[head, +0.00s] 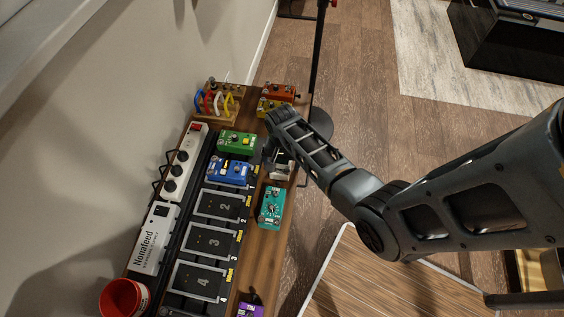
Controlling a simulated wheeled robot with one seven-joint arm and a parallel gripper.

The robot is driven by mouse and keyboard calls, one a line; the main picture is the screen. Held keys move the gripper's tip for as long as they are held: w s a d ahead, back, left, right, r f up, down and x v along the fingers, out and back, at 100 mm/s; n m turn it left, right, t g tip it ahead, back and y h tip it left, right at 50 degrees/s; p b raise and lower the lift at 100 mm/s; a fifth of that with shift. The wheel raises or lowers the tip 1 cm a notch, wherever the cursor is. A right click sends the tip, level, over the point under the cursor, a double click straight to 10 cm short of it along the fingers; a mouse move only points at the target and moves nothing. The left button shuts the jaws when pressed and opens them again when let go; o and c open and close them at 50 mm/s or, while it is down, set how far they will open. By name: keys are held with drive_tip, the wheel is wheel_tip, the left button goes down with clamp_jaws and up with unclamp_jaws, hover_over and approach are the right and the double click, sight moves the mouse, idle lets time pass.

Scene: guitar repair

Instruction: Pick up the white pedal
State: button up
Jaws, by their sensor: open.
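The white pedal (283,168) sits on the narrow wooden bench, right of the blue pedal and above the teal pedal in the head view. Only part of it shows, since my wrist and gripper cover its upper side. My gripper (271,158) points down over the bench at the white pedal's left edge. It is open, and its fingers are small and dark here. I cannot tell whether they touch the pedal or straddle it.
A green pedal (237,142) and a blue pedal (229,172) sit on the numbered black board (198,268). A teal pedal (270,207) is close below; orange (279,91) and yellow (268,106) pedals are above. A red cup (122,298) stands lower left.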

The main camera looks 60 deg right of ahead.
drive_tip(key=shift+c, duration=0.3)
drive_tip(key=c, duration=1.2)
drive_tip(key=shift+c, duration=0.2)
drive_tip(key=shift+r, duration=0.15)
